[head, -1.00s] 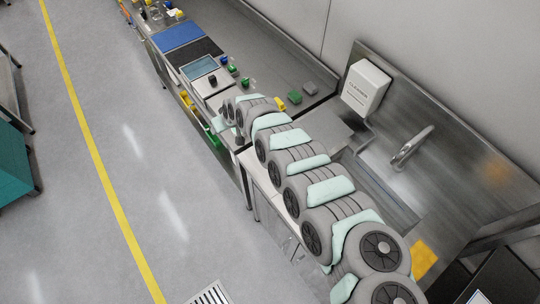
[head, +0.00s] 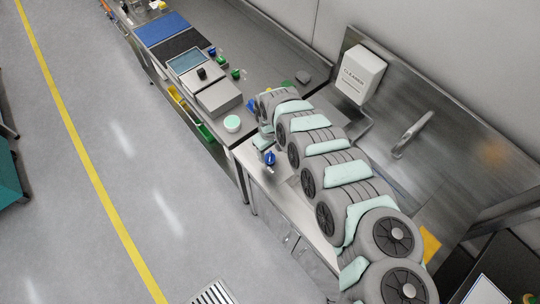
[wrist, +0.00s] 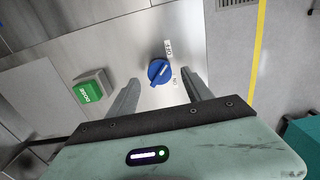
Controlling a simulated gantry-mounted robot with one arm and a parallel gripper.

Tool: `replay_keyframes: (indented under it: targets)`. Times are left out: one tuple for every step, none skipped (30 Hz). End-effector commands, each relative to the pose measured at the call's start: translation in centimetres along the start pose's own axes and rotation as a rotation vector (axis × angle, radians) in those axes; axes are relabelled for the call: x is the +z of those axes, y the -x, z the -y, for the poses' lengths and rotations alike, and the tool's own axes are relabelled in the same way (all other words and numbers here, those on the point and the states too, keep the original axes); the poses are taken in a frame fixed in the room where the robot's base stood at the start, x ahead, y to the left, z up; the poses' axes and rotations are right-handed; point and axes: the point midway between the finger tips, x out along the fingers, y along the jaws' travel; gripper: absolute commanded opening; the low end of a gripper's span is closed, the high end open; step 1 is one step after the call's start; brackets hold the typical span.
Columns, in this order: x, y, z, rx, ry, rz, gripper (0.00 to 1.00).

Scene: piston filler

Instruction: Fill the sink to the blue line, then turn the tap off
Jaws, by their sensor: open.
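A blue knob (wrist: 158,72) is on a steel panel in the wrist view, with an OFF label (wrist: 168,47) and an ON label (wrist: 174,82) beside it. Its pale mark slants toward the upper right; I cannot tell its setting for certain. My gripper (wrist: 162,78) is open, its fingers apart below the knob in the picture, holding nothing. A blue knob (head: 270,158) also shows beyond my arm's end in the head view. The metal tap spout (head: 412,133) stands over the sink. My arm hides most of the basin; the water and blue line are not visible.
A green DOSE button (wrist: 88,92) in a grey housing is left of the knob. A white cleaner dispenser (head: 360,74) is on the back wall. A grey box (head: 219,97) and a mint-topped round item (head: 232,123) are on the neighbouring bench. The floor in front is clear.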

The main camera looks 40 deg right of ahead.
Motion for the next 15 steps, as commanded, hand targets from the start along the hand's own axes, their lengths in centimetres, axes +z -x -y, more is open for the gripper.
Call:
replay_keyframes:
  targets:
    - [0.1, -0.9, 0.2, -0.003, -0.002, 0.001, 0.59]
    - [0.1, -1.3, 0.1, -0.002, -0.002, 0.002, 0.59]
    - [0.0, -1.7, 0.2, -0.002, -0.001, 0.0, 0.59]
    - [0.0, -2.0, 0.2, -0.002, 0.0, 0.001, 0.59]
    - [0.0, -2.3, 0.1, -0.002, 0.0, 0.001, 0.59]
    - [0.0, -2.6, 0.1, -0.002, -0.001, 0.0, 0.59]
    - [0.0, -2.8, 0.1, -0.002, -0.001, 0.0, 0.59]
    - [0.0, -3.0, 0.1, -0.002, -0.001, -0.001, 0.59]
    - [0.0, -3.1, 0.1, -0.001, -0.001, -0.001, 0.59]
    - [0.0, -3.2, 0.1, 0.0, 0.0, -0.001, 0.59]
    - [0.0, -3.3, 0.0, 0.001, 0.0, -0.001, 0.59]
    - [0.0, -3.4, 0.0, 0.002, -0.001, -0.001, 0.59]
    - [0.0, -3.4, -0.1, 0.002, -0.001, -0.001, 0.59]
    - [0.0, -3.5, -0.1, 0.002, -0.001, 0.0, 0.59]
    - [0.0, -3.5, -0.1, 0.002, -0.001, 0.0, 0.59]
